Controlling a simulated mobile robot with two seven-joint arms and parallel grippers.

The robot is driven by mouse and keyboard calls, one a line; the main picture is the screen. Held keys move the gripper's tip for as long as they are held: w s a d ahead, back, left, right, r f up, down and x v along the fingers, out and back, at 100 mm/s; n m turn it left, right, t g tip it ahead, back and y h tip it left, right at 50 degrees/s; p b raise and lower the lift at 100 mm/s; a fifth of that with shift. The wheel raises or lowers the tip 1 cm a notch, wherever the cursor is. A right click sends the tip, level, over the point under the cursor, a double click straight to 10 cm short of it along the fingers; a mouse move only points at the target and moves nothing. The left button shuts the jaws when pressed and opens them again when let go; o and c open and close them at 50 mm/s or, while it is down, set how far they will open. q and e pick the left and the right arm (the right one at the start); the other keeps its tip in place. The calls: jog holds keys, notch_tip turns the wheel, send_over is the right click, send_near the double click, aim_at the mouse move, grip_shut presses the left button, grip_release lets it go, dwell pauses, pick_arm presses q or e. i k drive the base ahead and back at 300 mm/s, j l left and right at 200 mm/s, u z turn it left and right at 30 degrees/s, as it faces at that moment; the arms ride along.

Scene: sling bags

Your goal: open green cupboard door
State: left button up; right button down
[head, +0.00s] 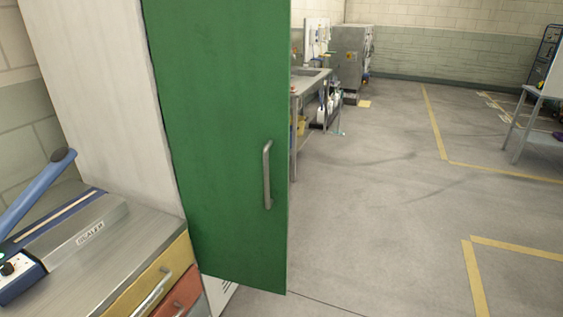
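The green cupboard door (215,130) stands upright left of the middle in the head view. A grey vertical bar handle (267,175) is on its right part, near the free right edge. The white side of the cupboard (105,90) meets the door along a dark line at its left edge. The door looks closed or nearly so; I cannot tell for certain. Neither of my grippers is in view, and nothing touches the handle.
A drawer cabinet (150,235) with yellow and red drawers stands at the lower left, carrying a blue-handled sealer (75,235). Grey floor (370,220) with yellow lines is clear to the right. A metal sink table (312,82) stands behind the door.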

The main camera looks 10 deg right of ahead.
aim_at(222, 68)
jog(key=k+u, duration=0.45)
jog(key=u, duration=0.15)
jog(key=i+u, duration=0.1)
jog(key=u, duration=1.15)
jog(key=l, duration=1.6)
jog(key=i+l, duration=0.1)
jog(key=l, duration=1.45)
jog(key=j, duration=0.3)
jog(key=u, duration=0.05)
